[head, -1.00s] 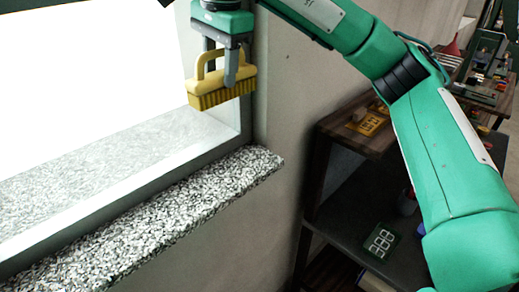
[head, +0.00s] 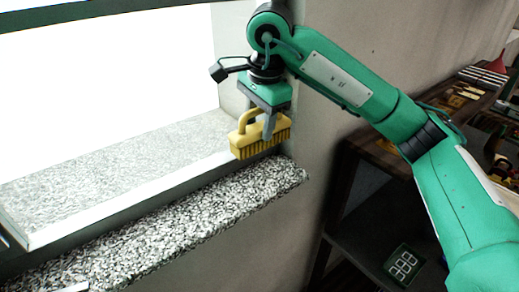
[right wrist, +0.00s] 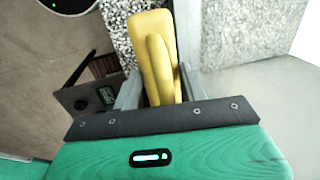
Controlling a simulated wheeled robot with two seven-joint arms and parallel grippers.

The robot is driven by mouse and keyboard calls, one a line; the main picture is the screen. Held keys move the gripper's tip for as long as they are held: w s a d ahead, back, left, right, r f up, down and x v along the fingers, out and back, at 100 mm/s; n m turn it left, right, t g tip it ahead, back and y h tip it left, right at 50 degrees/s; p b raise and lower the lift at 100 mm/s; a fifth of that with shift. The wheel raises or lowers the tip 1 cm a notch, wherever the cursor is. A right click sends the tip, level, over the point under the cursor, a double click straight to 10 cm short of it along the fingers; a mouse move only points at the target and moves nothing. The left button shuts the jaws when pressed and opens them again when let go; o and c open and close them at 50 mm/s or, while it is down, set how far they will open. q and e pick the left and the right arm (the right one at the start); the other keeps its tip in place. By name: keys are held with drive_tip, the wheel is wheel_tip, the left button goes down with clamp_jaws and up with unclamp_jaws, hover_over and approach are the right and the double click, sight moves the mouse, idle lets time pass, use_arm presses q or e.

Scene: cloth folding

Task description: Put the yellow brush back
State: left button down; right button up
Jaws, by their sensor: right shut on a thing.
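The yellow brush (head: 259,141) has a looped handle and bristles pointing down. My right gripper (head: 268,124) is shut on its handle and holds it at the right end of the window, close above the speckled stone sill (head: 190,217). Whether the bristles touch the sill cannot be told. In the right wrist view the brush (right wrist: 155,55) sits between the two fingers of my right gripper (right wrist: 160,90), with the speckled sill (right wrist: 120,22) behind it. My left gripper is not in view.
The window frame and wall stand close beside the brush. A dark shelf (head: 365,235) with a digital display (head: 403,264) is at the lower right. A cluttered table (head: 470,95) lies at the far right. The sill's visible top is mostly clear.

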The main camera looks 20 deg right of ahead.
sight(259, 150)
wheel_tip(259, 150, down, 4)
drive_tip(key=shift+f+p, duration=0.25)
drive_tip(key=shift+p, duration=0.45)
drive_tip(key=shift+f+p, duration=0.75)
drive_tip(key=shift+f, duration=1.15)
drive_tip(key=shift+f, duration=0.1)
drive_tip(key=shift+f, duration=0.15)
drive_tip(key=o, duration=1)
drive_tip(key=shift+o, duration=0.2)
drive_tip(key=shift+r, duration=0.2)
